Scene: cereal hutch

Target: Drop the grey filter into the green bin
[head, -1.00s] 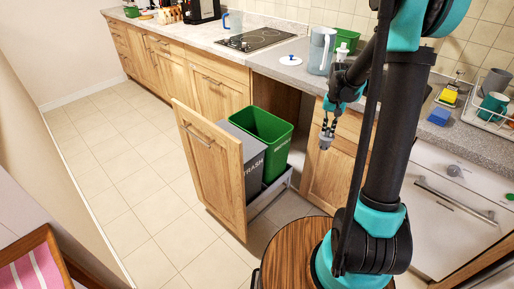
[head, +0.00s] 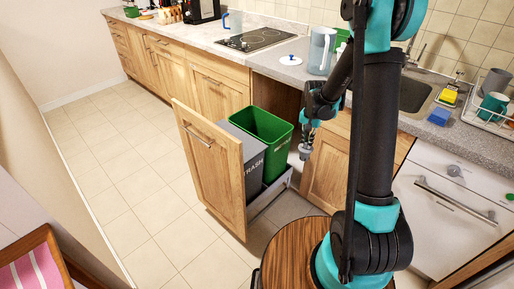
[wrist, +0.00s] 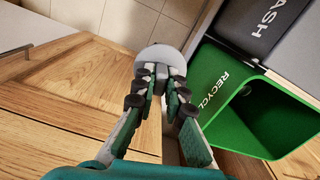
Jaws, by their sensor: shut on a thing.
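The grey filter (wrist: 160,54) is pinched between the fingertips of my gripper (wrist: 158,80) in the wrist view. In the head view my gripper (head: 306,146) points down just right of the green bin, with the grey filter (head: 305,153) at its tips. The green bin (head: 263,127) is open at the top and stands in the pulled-out drawer. In the wrist view the green bin (wrist: 268,113), lettered RECYCLE, lies to the right of my gripper. The filter is beside the bin, not over its opening.
A grey trash bin (head: 243,155) stands beside the green bin, behind the wooden drawer front (head: 213,165). A cabinet door (head: 327,172) is right of my gripper. The counter (head: 285,70) above holds a pitcher (head: 321,52). The floor at left is clear.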

